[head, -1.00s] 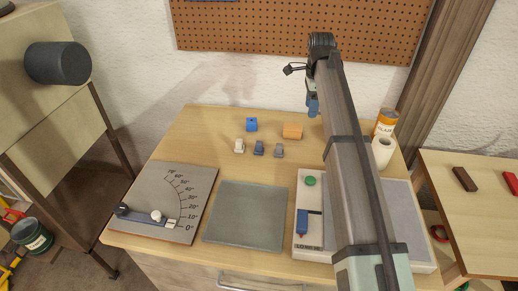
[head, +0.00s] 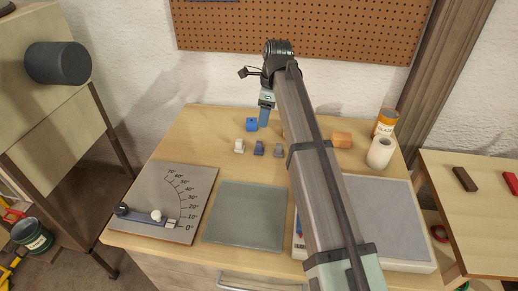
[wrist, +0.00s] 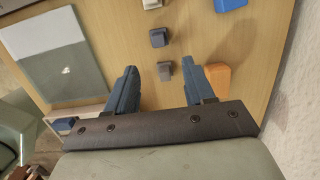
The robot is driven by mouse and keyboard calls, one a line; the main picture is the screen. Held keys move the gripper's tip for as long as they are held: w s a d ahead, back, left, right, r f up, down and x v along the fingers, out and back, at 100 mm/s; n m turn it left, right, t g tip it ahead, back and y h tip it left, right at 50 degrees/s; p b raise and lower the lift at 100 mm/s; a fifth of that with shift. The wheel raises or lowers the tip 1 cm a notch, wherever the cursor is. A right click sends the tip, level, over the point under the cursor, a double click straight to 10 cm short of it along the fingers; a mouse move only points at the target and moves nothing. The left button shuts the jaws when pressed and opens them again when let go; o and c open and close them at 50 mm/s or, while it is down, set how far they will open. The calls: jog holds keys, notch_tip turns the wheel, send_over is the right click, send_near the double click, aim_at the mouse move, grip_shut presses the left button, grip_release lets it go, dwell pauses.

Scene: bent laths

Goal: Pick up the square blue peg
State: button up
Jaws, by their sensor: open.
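A small dark blue peg (head: 259,148) stands on the workbench in the head view, between a white piece (head: 239,146) and a grey piece (head: 278,150). In the wrist view the middle piece (wrist: 158,37) looks dark slate, beyond the fingertips. A larger bright blue block (head: 251,124) sits behind them, partly visible in the wrist view (wrist: 230,4). My gripper (head: 264,119) is open and empty above the back of the bench. In the wrist view its fingers (wrist: 160,67) are apart, with the grey piece (wrist: 164,71) showing in the gap below.
An orange block (head: 342,139), a white roll (head: 380,153) and an orange-labelled can (head: 386,121) are at the right. A grey-green mat (head: 245,217) and an angle board (head: 165,195) lie in front. The pegboard wall (head: 300,28) stands behind the bench.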

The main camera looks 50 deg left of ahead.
aim_at(259, 143)
jog(key=f, duration=0.4)
jog(key=s+f, duration=0.1)
jog(key=f, duration=0.3)
jog(key=a+f, duration=0.1)
jog(key=f, duration=0.3)
jog(key=shift+s+f, duration=0.15)
jog(key=shift+s, duration=0.1)
jog(key=shift+c, duration=0.4)
grip_shut()
